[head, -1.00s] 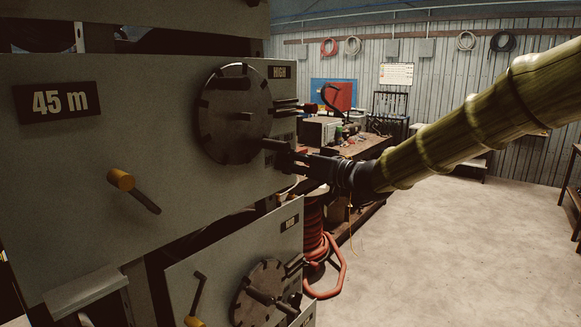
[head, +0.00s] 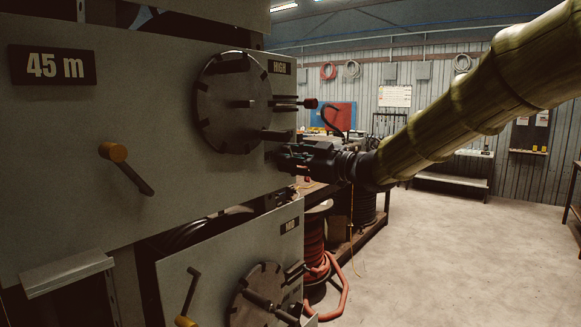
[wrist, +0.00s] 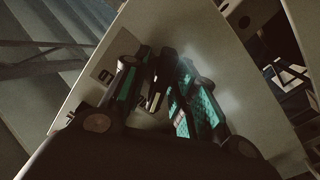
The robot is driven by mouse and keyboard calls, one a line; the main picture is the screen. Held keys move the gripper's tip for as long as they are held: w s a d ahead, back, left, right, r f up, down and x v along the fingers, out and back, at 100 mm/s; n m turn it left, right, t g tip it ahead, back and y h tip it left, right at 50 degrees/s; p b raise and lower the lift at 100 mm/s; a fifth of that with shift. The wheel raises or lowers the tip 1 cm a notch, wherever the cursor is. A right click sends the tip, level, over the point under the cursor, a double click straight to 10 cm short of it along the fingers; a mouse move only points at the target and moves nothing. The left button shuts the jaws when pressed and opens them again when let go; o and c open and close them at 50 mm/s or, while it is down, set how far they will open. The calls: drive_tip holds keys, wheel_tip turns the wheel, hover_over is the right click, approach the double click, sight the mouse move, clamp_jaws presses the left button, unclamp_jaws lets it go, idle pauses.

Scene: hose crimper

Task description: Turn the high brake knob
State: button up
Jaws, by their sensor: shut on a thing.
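The grey upper panel (head: 150,200) carries a large dark notched disc (head: 233,103) beside the HIGH label (head: 280,67). My gripper (head: 281,156) is at the panel's right edge, just below the disc. The wrist view shows my gripper (wrist: 160,75) close up, its teal-padded fingers closed around a small dark piece, the high brake knob (wrist: 154,95). The fingers hide most of the knob, and its angle cannot be told.
A yellow-ended crank (head: 126,168) is on the upper panel's left. A lower panel (head: 215,265) has another disc (head: 257,296). A red hose reel (head: 314,250) stands behind. Floor at right is clear.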

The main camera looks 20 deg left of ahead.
drive_tip(key=shift+n, duration=0.4)
drive_tip(key=o, duration=0.7)
drive_tip(key=v, duration=1.2)
